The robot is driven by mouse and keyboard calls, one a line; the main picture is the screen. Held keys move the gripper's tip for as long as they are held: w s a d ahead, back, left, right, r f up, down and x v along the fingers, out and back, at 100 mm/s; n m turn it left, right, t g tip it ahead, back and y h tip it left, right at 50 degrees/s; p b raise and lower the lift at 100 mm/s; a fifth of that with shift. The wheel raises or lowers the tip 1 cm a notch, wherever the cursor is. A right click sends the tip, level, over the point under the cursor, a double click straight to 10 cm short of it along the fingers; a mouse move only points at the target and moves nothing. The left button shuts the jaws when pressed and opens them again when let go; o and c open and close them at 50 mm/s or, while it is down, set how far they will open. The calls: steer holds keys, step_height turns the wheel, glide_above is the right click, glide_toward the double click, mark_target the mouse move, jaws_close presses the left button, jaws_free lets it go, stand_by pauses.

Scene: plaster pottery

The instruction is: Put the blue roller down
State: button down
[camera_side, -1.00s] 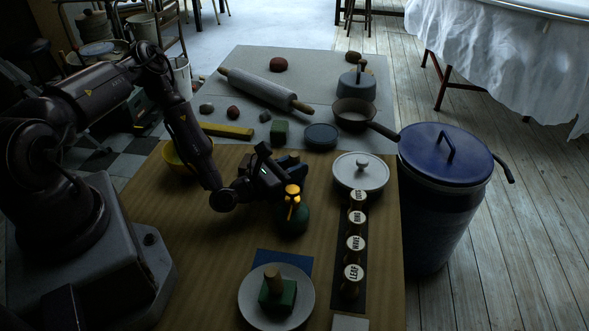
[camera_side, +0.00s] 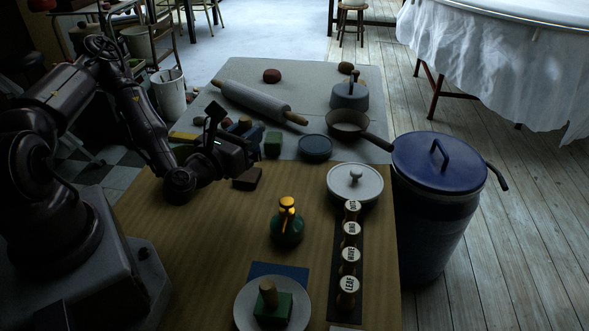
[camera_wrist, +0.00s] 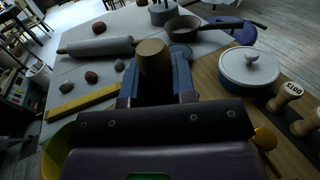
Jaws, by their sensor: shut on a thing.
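My gripper (camera_side: 240,150) is shut on the blue roller, held above the far part of the wooden table, near the grey slab. In the side view the roller's wooden end (camera_side: 245,122) shows just above my fingers; the rest is mostly hidden. In the wrist view its wooden end (camera_wrist: 153,60) stands up between my fingers, with blue parts behind it. I cannot tell whether it touches anything below. A blue square mat (camera_side: 278,269) lies on the near part of the table, partly under a white plate (camera_side: 243,318) carrying a green block with a wooden knob.
A dark brown block (camera_side: 248,178) lies just below my gripper. A green bottle with an orange top (camera_side: 287,228) stands mid-table. A lidded white pot (camera_side: 355,184) and a row of stamps (camera_side: 350,262) stand at right. The grey slab (camera_side: 310,85) holds a rolling pin (camera_side: 258,100). The table's left-middle is clear.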

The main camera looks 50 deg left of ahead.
steer(key=w+a+f, duration=0.1)
steer(key=w+f, duration=0.2)
steer(key=w, duration=0.1)
steer(key=w+f, duration=0.3)
steer(key=w, duration=0.1)
steer(key=w+a+f, duration=0.1)
steer(key=w+f, duration=0.2)
steer(key=w, duration=0.2)
steer(key=shift+a+f, duration=0.25)
steer(key=shift+a, duration=0.05)
steer(key=shift+w+f, duration=0.2)
steer(key=shift+f, duration=1.45)
